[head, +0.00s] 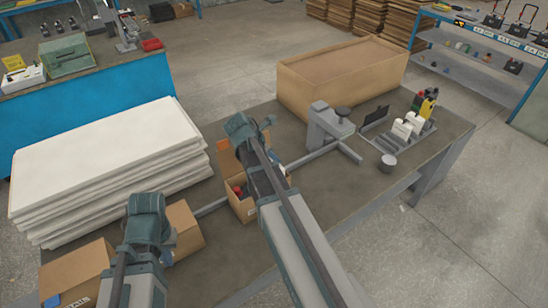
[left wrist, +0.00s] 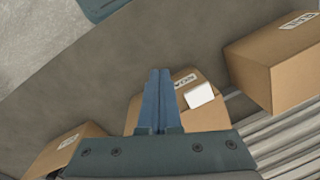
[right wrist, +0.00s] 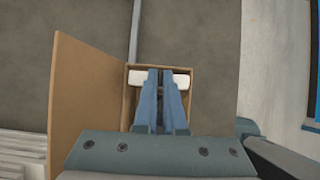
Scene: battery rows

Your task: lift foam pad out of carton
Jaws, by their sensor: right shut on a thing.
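The open carton (right wrist: 185,125) shows in the right wrist view, with one flap raised on the left. Inside it lies the white foam pad (right wrist: 182,79), showing on both sides of my right fingers. My right gripper (right wrist: 160,74) reaches down into the carton and is shut on the pad; its fingers hide the pad's middle. In the head view my right arm hides part of that carton (head: 243,208). My left gripper (left wrist: 160,74) is shut and empty, above another carton (left wrist: 186,76) with a white patch on it.
A stack of white sheets (head: 110,165) lies left of the cartons. Another carton (head: 80,272) is at the near left. A large box (head: 340,80), a grey stand (head: 328,125) and small bottles (head: 405,128) stand farther back on the bench.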

